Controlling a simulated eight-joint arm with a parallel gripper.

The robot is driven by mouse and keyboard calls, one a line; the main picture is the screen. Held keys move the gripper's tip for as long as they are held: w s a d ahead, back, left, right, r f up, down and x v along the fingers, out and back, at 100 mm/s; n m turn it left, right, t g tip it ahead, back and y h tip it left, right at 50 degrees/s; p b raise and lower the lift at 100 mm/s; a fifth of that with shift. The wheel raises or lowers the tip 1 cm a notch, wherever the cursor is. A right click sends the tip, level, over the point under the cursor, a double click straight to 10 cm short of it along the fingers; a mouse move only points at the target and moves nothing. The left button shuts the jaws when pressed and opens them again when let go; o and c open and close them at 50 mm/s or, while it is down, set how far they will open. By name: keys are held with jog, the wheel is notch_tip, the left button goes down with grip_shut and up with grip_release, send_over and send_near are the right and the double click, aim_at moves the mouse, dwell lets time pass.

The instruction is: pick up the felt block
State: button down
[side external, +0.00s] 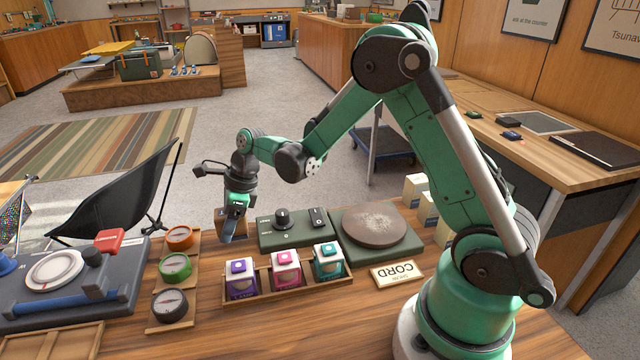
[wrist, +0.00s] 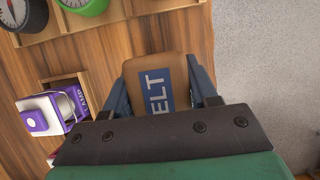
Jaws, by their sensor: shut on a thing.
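The felt block (wrist: 153,72) is tan with a blue label; the letters "ELT" show in the wrist view. My gripper (wrist: 160,88) has its two blue fingers on either side of it and is shut on it. The tan block (side external: 221,214) shows there partly behind the fingers. I cannot tell if its bottom touches the table.
A wooden tray of small boxes (side external: 286,292) stands in front of my gripper. A rack of compasses (side external: 174,268) is at its left. Past the table edge, grey floor (wrist: 262,70) shows.

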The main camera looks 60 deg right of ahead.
notch_tip(320, 180, up, 18)
jog(key=shift+r, duration=0.15)
